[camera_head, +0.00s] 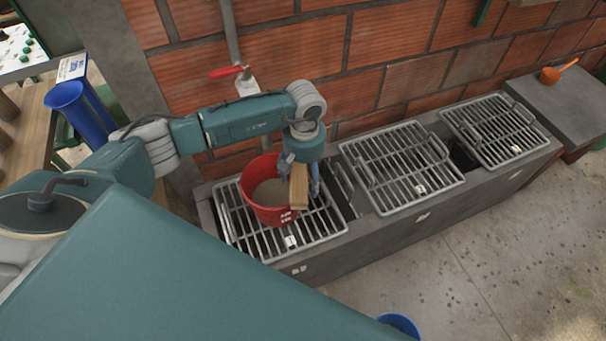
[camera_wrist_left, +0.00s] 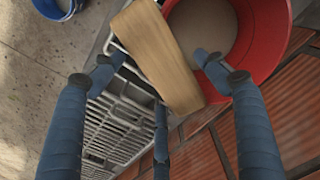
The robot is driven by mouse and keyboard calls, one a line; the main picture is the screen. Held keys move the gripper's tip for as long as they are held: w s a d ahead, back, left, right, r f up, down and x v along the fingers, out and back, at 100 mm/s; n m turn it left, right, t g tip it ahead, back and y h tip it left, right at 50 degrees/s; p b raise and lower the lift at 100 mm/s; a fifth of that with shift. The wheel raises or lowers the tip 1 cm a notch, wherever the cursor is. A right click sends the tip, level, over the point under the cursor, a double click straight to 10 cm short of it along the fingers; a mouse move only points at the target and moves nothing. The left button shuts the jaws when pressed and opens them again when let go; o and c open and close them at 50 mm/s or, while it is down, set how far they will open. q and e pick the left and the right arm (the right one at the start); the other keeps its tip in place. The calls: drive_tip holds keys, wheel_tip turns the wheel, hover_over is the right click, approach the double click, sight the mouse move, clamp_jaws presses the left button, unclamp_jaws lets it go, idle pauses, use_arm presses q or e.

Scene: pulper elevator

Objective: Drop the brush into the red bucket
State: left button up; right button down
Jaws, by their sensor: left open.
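The red bucket (camera_head: 262,208) stands upright on the leftmost metal grate, and its round opening shows a pale inside. It also shows at the top right of the left wrist view (camera_wrist_left: 281,40). The brush (camera_head: 299,188) shows as a flat light-wood block by the bucket's right side. In the left wrist view the brush (camera_wrist_left: 160,55) lies slantwise between the spread blue fingers and overlaps the bucket's rim. My left gripper (camera_head: 300,176) is open around the brush. I cannot tell whether the brush touches the bucket. Its bristles are not visible. My right gripper is not in view.
More metal grates (camera_head: 402,165) line the grey concrete trough to the right. A brick wall (camera_head: 400,50) with a red-handled pipe stands behind. An orange scoop (camera_head: 558,72) lies at the far right. A blue bucket (camera_head: 399,325) stands on the open floor in front.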

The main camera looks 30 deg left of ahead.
sight(304, 177)
use_arm(q)
wheel_tip(304, 177, up, 12)
drive_tip(key=p, duration=0.5)
drive_tip(key=shift+p, duration=0.35)
